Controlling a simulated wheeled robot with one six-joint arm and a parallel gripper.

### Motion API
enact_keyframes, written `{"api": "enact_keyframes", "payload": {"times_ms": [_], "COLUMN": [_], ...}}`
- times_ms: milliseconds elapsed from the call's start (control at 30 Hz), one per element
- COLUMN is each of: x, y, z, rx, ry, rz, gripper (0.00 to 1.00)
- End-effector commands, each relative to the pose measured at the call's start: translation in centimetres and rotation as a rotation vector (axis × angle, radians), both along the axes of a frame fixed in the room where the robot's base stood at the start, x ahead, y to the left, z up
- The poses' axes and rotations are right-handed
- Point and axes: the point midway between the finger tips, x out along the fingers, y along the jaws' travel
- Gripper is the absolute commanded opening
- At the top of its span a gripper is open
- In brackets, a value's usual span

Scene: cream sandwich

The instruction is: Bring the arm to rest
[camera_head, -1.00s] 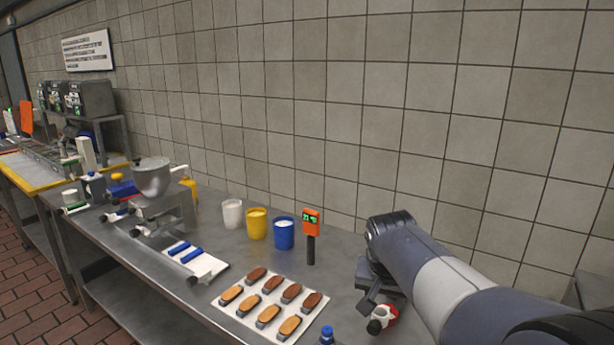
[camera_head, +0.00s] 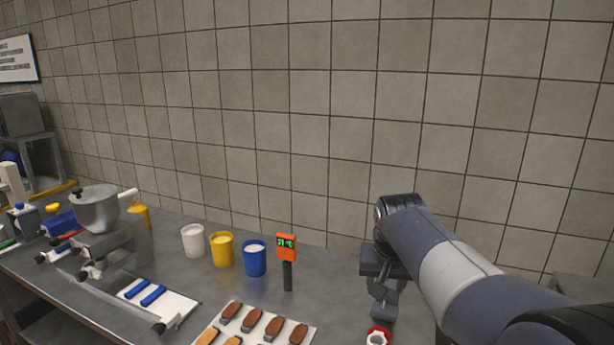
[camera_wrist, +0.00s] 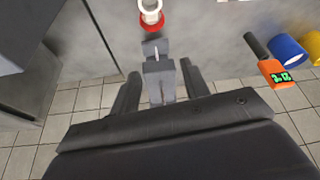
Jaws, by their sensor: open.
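My arm (camera_head: 455,272) reaches in from the lower right of the head view. My gripper (camera_head: 384,308) hangs from its end above the steel counter, toward the wall. In the wrist view my gripper (camera_wrist: 158,80) has its two dark fingers spread apart. A grey block-like piece (camera_wrist: 158,82) shows between the fingers; I cannot tell what it is or how far below it lies. A red and white ring-shaped item (camera_head: 378,337) is just in front of the gripper, cut by the frame's bottom edge; it also shows in the wrist view (camera_wrist: 151,14).
An orange thermometer (camera_head: 287,246) on a dark handle stands left of the gripper. Blue (camera_head: 255,260), yellow (camera_head: 222,251) and white (camera_head: 193,242) cups stand farther left. A tray of pastries (camera_head: 212,325) is front left. The tiled wall (camera_head: 330,110) is close behind.

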Motion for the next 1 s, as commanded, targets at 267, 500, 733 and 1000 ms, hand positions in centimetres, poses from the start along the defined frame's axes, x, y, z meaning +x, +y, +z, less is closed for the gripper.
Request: {"api": "enact_keyframes", "payload": {"times_ms": [267,500,733,1000], "x": [-0.1,-0.1,0.0,0.0], "y": [0.0,0.0,0.0,0.0], "z": [-5.7,-10.0,-12.2,-12.6], "rx": [0.000,0.000,0.000,0.000], "ry": [0.006,0.004,0.001,0.000], "rz": [0.000,0.000,0.000,0.000], "gripper": [0.44,0.44,0.44,0.44]}}
